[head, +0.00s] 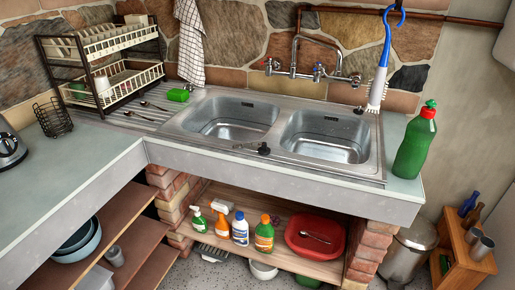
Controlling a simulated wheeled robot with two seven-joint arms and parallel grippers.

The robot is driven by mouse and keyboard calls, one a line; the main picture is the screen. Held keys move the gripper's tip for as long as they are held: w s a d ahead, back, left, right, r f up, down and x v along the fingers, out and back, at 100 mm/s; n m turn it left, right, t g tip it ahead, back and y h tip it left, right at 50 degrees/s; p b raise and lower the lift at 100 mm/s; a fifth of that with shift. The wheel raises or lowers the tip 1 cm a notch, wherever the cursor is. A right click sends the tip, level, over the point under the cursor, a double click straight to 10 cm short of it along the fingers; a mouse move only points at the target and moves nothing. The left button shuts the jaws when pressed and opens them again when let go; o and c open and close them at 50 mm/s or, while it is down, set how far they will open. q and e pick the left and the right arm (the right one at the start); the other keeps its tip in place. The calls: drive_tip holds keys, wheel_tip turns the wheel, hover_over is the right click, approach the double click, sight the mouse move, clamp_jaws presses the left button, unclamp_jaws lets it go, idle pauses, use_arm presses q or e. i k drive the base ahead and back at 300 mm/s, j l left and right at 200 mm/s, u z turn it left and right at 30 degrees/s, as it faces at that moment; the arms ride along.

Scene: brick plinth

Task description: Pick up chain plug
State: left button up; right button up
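A small dark round plug (263,149) lies on the front rim of the steel double sink (290,165), between the two basins. A thin chain-like strand (245,146) runs left from it along the rim. Neither of my grippers is in the head view.
A green bottle with a red cap (415,143) stands on the right counter. A blue-handled brush (381,65) hangs behind the sink's right end. The wall tap (300,70) reaches over the basins. A two-tier dish rack (105,70) stands at left. The left counter's front is clear.

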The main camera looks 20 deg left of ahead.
sight(263, 150)
drive_tip(key=i+j+z, duration=0.15)
drive_tip(key=j, duration=0.25)
drive_tip(key=i+j+z, duration=0.2)
drive_tip(key=j, duration=0.25)
drive_tip(key=j+z, duration=0.15)
drive_tip(key=j, duration=0.3)
